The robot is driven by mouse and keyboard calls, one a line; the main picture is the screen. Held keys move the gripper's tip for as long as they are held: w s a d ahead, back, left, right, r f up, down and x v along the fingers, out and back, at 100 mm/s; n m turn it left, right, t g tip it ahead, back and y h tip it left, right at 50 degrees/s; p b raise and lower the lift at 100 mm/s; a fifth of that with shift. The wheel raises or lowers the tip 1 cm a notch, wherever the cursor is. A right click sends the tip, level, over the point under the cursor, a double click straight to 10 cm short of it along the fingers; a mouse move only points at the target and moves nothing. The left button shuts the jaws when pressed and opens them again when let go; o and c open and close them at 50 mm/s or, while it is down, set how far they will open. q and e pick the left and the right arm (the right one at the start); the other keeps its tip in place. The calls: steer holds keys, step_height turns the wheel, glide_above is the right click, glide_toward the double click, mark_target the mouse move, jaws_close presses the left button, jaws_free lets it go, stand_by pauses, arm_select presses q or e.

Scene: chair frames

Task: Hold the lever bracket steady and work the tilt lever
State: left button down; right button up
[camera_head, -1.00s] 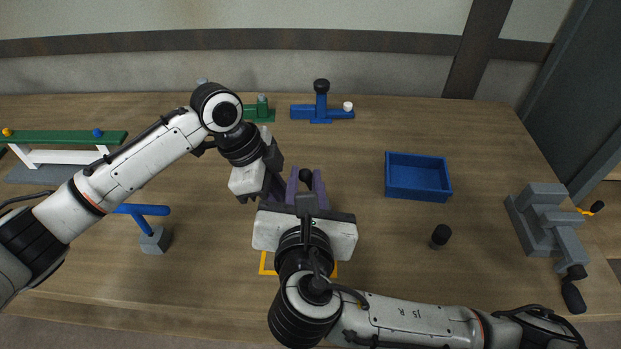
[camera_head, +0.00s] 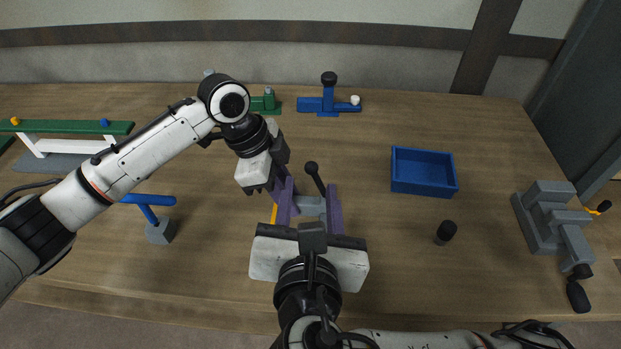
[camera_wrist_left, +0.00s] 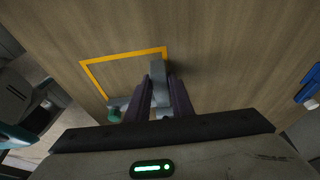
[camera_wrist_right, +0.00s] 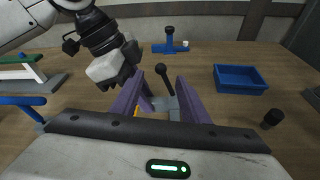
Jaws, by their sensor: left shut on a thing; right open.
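The tilt lever is a dark rod with a black ball knob (camera_head: 312,168), leaning up and left from the grey lever bracket (camera_head: 312,205). The lever shows in the right wrist view (camera_wrist_right: 167,82) in front of my open gripper. My right gripper (camera_head: 312,196) has its purple fingers apart on either side of the bracket area, without gripping the lever. My left gripper (camera_head: 277,192) comes from the upper left and is shut on a grey part of the bracket (camera_wrist_left: 160,72), seen between its fingers in the left wrist view. The bracket's base is partly hidden by my right gripper.
A yellow outline (camera_wrist_left: 125,54) marks the table beside the bracket. A blue tray (camera_head: 424,187) and a black knob (camera_head: 446,231) stand to the right. A grey vise-like block (camera_head: 550,225) is far right; a blue T-handle (camera_head: 150,203) is left. Blue fixture (camera_head: 328,104) stands behind.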

arm_select(q)
steer(key=shift+a+f, duration=0.1)
steer(key=shift+f, duration=0.1)
steer(key=c, duration=1.5)
jaws_free()
steer(key=shift+r, duration=0.1)
steer(key=v, duration=1.2)
